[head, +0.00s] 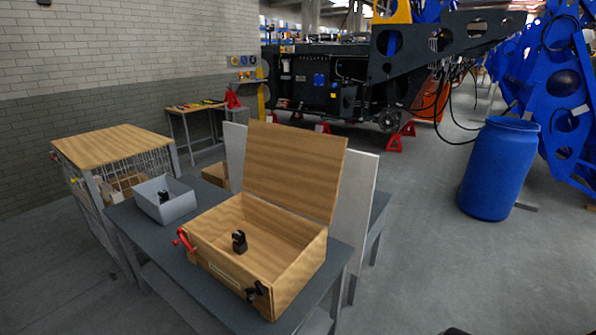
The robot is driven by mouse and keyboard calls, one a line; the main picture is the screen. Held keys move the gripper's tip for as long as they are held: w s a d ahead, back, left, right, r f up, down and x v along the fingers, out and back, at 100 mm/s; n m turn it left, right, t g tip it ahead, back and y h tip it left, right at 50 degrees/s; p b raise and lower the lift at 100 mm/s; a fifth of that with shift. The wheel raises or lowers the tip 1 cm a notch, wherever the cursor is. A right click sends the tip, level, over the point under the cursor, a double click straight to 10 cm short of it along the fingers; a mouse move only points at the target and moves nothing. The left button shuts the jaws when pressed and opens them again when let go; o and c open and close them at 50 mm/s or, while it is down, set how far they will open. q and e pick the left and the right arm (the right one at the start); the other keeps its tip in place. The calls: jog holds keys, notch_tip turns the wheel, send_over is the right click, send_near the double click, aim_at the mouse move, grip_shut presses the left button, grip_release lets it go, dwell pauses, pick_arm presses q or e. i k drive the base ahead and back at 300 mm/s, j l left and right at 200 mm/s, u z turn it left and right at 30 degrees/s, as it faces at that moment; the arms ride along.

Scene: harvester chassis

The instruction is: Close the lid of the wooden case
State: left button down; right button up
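The wooden case (222,270) stands on a dark grey table in the head view, left of centre. Its lid (293,168) is open, standing up from the back edge and leaning slightly back. A small black object (239,242) sits inside on the floor of the case. A red clamp-like part (184,241) is at the case's left front corner, and a black part (258,292) is at its front right.
A grey bin (163,207) with a black object inside stands on the table (148,246), left of the case. A pale panel (358,205) stands behind the lid. A wire cage with wooden top (110,145) is at left, a blue barrel (497,170) at right. Floor right of the table is clear.

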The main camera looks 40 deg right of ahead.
aim_at(298, 170)
jog(key=l+u, duration=0.15)
jog(key=l, duration=0.4)
jog(key=k+l+u, duration=0.1)
jog(key=l, duration=0.45)
jog(key=k+l+u, duration=0.15)
jog(key=l, duration=0.45)
jog(key=l+u, duration=0.1)
jog(key=l, duration=0.45)
jog(key=k+l, duration=0.1)
jog(key=l, duration=0.35)
jog(key=k+l+u, duration=0.1)
jog(key=l, duration=0.3)
jog(key=k+l+u, duration=0.1)
jog(key=l, duration=0.35)
jog(key=k+l, duration=0.25)
jog(key=l, duration=0.15)
jog(key=k+l+u, duration=0.1)
jog(key=l, duration=0.3)
jog(key=k+l, duration=0.2)
jog(key=l, duration=0.2)
jog(key=k+l+u, duration=0.15)
jog(key=l, duration=0.25)
